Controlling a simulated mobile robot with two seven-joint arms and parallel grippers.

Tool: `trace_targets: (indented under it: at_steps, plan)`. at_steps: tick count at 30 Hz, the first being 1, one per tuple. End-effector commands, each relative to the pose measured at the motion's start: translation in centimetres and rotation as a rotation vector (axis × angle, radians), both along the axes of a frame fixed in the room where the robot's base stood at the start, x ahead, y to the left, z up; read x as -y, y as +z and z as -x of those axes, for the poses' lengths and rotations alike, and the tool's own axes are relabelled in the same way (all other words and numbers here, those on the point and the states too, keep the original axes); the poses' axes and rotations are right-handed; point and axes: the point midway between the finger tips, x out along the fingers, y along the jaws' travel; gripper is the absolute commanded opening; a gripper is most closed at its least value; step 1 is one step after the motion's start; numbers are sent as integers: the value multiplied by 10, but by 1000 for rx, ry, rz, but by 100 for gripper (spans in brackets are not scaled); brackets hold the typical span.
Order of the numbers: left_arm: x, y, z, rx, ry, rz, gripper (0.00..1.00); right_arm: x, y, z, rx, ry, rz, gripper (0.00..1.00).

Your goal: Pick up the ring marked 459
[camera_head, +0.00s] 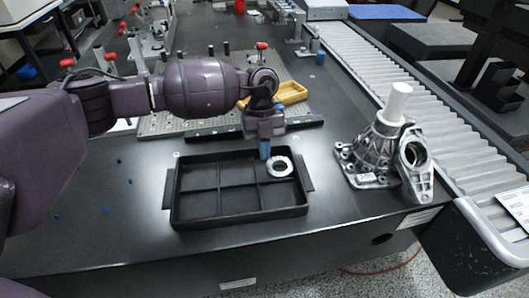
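A silver ring (287,171) with a dark hole lies in the back right compartment of the black divided tray (240,217). No number can be read on it at this size. My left gripper (265,155) points down at the tray's back edge, its blue fingers just to the left of the ring's upper left side in the picture. I cannot tell whether the fingers touch the ring, or whether they are open or shut. My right gripper is not in view.
A metal casting (376,150) with a white cylinder (397,102) on top stands right of the tray. A yellow tray (292,93) lies behind my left gripper. A roller conveyor (400,90) runs along the right. The table left of the tray holds only small blue bits.

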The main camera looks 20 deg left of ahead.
Motion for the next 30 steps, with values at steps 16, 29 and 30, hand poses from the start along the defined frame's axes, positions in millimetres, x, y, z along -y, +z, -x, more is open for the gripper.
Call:
trace_targets:
  at_steps: [16, 29, 30]
  plan:
    - [-1, 145, -5, 30, 5, 3, 0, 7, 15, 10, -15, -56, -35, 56]
    - [-1, 165, -5, 24, 5, 4, 0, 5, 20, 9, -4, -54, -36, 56]
    - [-1, 165, -5, 23, 5, 4, 0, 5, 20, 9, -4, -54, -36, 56]
